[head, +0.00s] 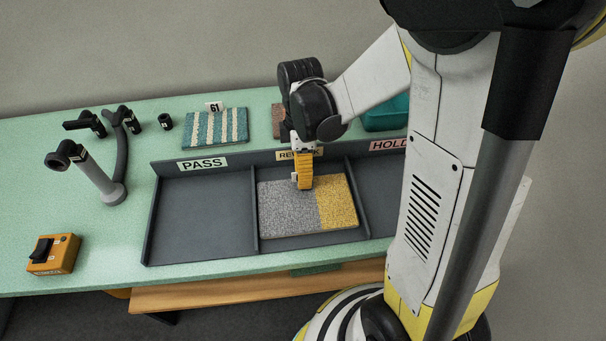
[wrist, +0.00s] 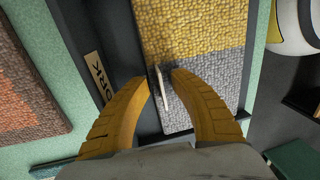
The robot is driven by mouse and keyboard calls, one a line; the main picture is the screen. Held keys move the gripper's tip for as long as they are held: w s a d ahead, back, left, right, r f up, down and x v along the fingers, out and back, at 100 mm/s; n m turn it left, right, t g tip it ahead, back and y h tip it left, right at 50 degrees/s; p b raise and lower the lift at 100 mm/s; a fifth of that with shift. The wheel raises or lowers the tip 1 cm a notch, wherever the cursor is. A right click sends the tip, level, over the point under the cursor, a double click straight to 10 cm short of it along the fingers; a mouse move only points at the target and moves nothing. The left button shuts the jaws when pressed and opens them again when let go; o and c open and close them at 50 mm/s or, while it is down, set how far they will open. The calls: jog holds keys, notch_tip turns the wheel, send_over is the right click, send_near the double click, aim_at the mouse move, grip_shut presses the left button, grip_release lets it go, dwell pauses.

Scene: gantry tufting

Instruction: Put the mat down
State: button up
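The mat (head: 288,208) is a flat rectangle, grey on the left and yellow on the right. It lies in the REWORK compartment of the dark tray, looking flat, close against the left divider. It also shows in the wrist view (wrist: 200,62). A thin white tab (wrist: 160,88) stands at its back edge. My gripper (head: 304,187) points down at that edge with yellow fingers. In the wrist view its fingertips (wrist: 161,79) stand on both sides of the tab, with a small gap showing, so it looks slightly open.
The dark tray (head: 203,262) has PASS, REWORK and HOLD compartments; PASS, at left, is empty. A teal striped mat (head: 216,128) with a 61 tag and a brown mat (wrist: 22,88) lie behind it. A lamp-like stand (head: 95,180) and an orange switch box (head: 53,255) are at left.

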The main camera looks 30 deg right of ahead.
notch_tip(320, 180, up, 12)
jog(key=w+p, duration=0.2)
jog(key=p, duration=0.2)
notch_tip(320, 180, up, 7)
jog(key=m+t, duration=0.9)
jog(key=m, duration=0.5)
send_over(305, 204)
jog(key=shift+r+h, duration=0.2)
jog(key=shift+h, duration=0.1)
